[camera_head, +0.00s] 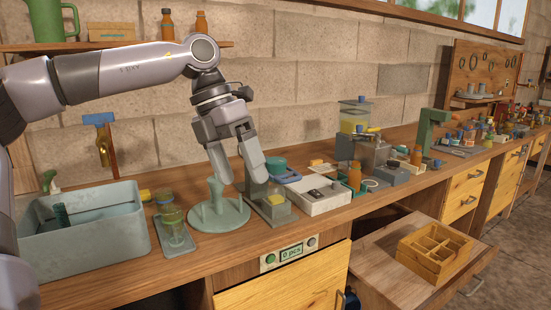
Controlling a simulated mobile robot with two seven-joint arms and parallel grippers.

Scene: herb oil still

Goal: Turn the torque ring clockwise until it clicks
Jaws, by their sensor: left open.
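I cannot pick out the torque ring for certain. A teal round piece (275,165) on the bench, just right of my left gripper, is partly hidden by a finger. My left gripper (241,181) is open and points down, with nothing seen between its fingers. Whether the fingers touch either one I cannot tell. My right gripper is not in view.
A grey sink tub (80,245) and a tray with glass cups (174,238) stand at left. A white device (320,196), orange bottles and a green press stand (426,130) are at right. Below, a drawer is pulled out with a wooden divided box (433,253).

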